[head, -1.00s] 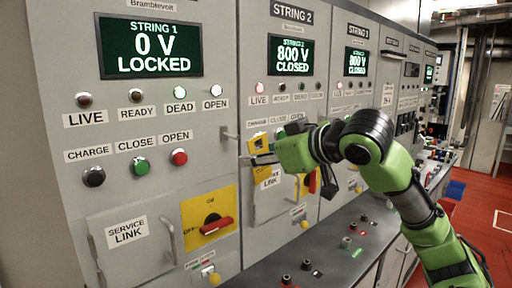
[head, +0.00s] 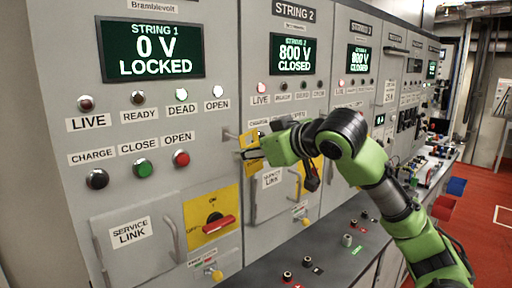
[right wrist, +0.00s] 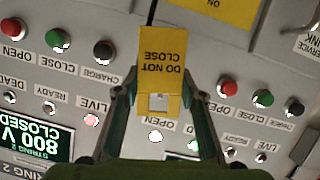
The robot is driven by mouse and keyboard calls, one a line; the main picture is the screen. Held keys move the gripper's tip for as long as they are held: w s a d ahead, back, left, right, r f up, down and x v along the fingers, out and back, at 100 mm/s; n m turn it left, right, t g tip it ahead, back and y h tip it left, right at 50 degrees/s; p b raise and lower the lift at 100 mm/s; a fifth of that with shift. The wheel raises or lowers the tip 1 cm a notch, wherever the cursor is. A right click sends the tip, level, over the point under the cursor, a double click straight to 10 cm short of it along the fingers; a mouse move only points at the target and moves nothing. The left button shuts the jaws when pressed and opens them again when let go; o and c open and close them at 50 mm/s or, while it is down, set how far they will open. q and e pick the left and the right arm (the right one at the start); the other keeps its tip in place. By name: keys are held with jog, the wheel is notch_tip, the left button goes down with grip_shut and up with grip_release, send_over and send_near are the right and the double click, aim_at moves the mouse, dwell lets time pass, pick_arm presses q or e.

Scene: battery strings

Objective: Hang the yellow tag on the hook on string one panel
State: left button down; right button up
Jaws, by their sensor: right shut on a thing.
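The yellow tag (right wrist: 162,62), marked DO NOT CLOSE and upside down in the right wrist view, is held between the fingertips of my right gripper (right wrist: 159,98). In the head view the tag (head: 249,139) is just right of the metal hook (head: 229,135), which sticks out from the right edge of the string one panel (head: 60,130). The tag and hook end look very close; I cannot tell whether they touch. My right gripper (head: 250,154) is shut on the tag in front of the seam between the panels. My left gripper is not in view.
The string one display (head: 150,50) reads 0 V LOCKED. A yellow switch plate with a red handle (head: 217,226) is below the hook. The string two panel (head: 262,100), reading 800 V CLOSED, stands behind my right gripper. A bench (head: 290,255) with small parts runs along the panels.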

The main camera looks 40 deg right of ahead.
jog(key=shift+w+a+f+p, duration=0.15)
jog(key=shift+w+p, duration=0.6)
jog(key=shift+w, duration=1.3)
jog(key=shift+w+a+f+p, duration=0.1)
jog(key=shift+w+f+p, duration=0.1)
jog(key=shift+w+p, duration=0.45)
jog(key=o, duration=1)
send_near(229, 148)
jog(key=v, duration=0.5)
jog(key=shift+s+r, duration=0.1)
jog(key=shift+s, duration=0.3)
